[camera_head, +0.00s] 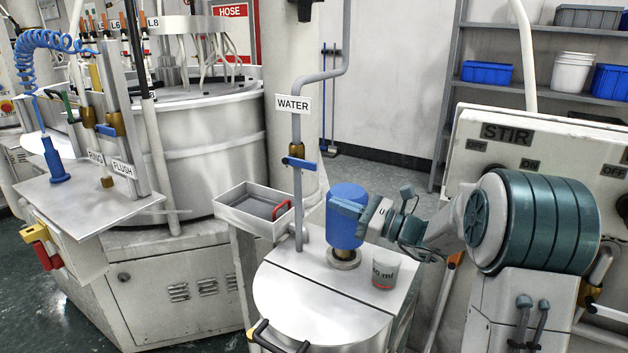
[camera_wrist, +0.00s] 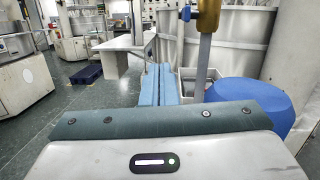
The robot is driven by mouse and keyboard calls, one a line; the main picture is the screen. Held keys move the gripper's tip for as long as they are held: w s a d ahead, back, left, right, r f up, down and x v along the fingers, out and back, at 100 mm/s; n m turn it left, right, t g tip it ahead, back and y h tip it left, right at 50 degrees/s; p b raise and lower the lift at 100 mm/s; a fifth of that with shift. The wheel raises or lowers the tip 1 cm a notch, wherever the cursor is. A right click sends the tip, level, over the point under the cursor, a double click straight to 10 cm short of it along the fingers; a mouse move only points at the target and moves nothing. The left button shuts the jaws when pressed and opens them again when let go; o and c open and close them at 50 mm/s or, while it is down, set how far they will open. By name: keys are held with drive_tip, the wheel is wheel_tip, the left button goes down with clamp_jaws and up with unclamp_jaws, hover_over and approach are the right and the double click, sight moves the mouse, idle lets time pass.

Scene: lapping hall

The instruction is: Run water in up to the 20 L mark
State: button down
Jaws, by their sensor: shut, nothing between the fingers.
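A grey pipe labelled WATER (camera_head: 293,104) runs down to the tank. Its brass valve (camera_head: 297,150) has a blue lever (camera_head: 299,163); the valve also shows at the top of the wrist view (camera_wrist: 208,15). The pipe enters the grey tank lid (camera_head: 310,300) beside a blue motor (camera_head: 346,228). The tank's inside, its water level and any 20 L mark are hidden from view. My gripper (camera_head: 334,204) is shut and empty, its fingers in front of the motor's upper part in the head view. In the wrist view the shut fingers (camera_wrist: 158,85) lie left of the pipe and the motor (camera_wrist: 250,100).
A small beaker (camera_head: 383,277) stands on the lid by the motor. A metal tray (camera_head: 258,211) with a red-handled item is left of the pipe. A STIR panel (camera_head: 545,150) stands right. A lapping machine (camera_head: 205,140) fills the left. Shelves (camera_head: 540,90) stand behind.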

sight(300, 164)
drive_tip(key=w+a+r+m+t+p, duration=0.2)
drive_tip(key=w+a+r, duration=0.1)
drive_tip(key=w+a, duration=0.3)
drive_tip(key=shift+w, duration=0.7)
